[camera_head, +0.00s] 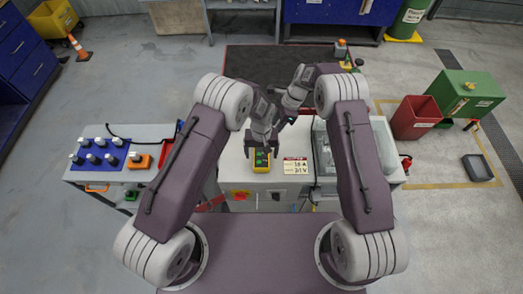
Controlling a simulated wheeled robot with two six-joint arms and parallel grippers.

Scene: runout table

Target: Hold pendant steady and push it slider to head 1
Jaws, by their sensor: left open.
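The pendant (261,163) is a small yellow unit with a dark face and green marks. It lies on the light table near its front edge, at the middle of the head view. My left gripper (262,147) is open over the far end of the pendant, a finger toward each side. I cannot tell whether the fingers touch it. My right gripper (283,121) is just beyond and to the right of the left one. It is small and partly hidden, so its jaws are unclear. The slider and its head marks are too small to make out.
A white card (295,166) with figures lies right of the pendant. A clear-sided grey box (382,145) fills the table's right part. A blue panel (99,153) with several knobs and an orange device (139,161) are at left. A red bin (415,118) stands beyond the table.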

